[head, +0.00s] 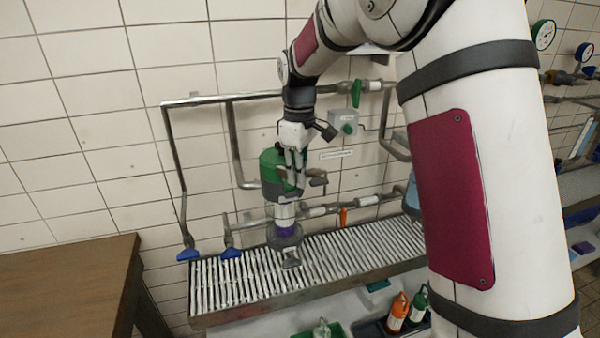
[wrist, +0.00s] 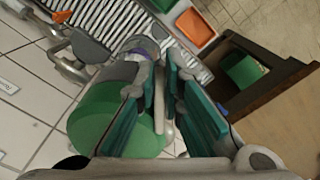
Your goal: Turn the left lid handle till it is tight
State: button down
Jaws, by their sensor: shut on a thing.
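A filter housing with a green body (head: 271,166) stands on the wall pipework above a slatted rack in the head view. Its green round top (wrist: 105,122) fills the lower left of the wrist view. My gripper (head: 293,178) points down at the near side of the housing. In the wrist view its two teal-padded fingers (wrist: 163,85) stand on either side of a thin grey bar, the left lid handle (wrist: 158,108), and are shut on it. Another grey handle (head: 318,181) sticks out at the housing's right. My fingers hide part of the held handle.
The slatted rack (head: 235,285) runs below the housing. Pipes with blue valve handles (head: 188,255) are at left, and a green valve handle (head: 356,93) is above right. A wooden table (head: 60,290) stands at lower left. Bottles (head: 397,312) sit below the rack.

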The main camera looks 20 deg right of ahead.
aim_at(282, 175)
jog(key=a+m, duration=0.1)
jog(key=m, duration=0.5)
jog(key=a+m, duration=0.1)
jog(key=m, duration=0.6)
jog(key=a+m, duration=0.2)
jog(key=m, duration=0.4)
jog(key=shift+w, duration=0.2)
jog(key=m, duration=0.4)
jog(key=w+m, duration=0.1)
jog(key=m, duration=0.1)
jog(key=shift+w+a, duration=0.1)
jog(key=shift+a, duration=0.15)
jog(key=c, duration=2)
grip_release()
jog(key=shift+o, duration=0.2)
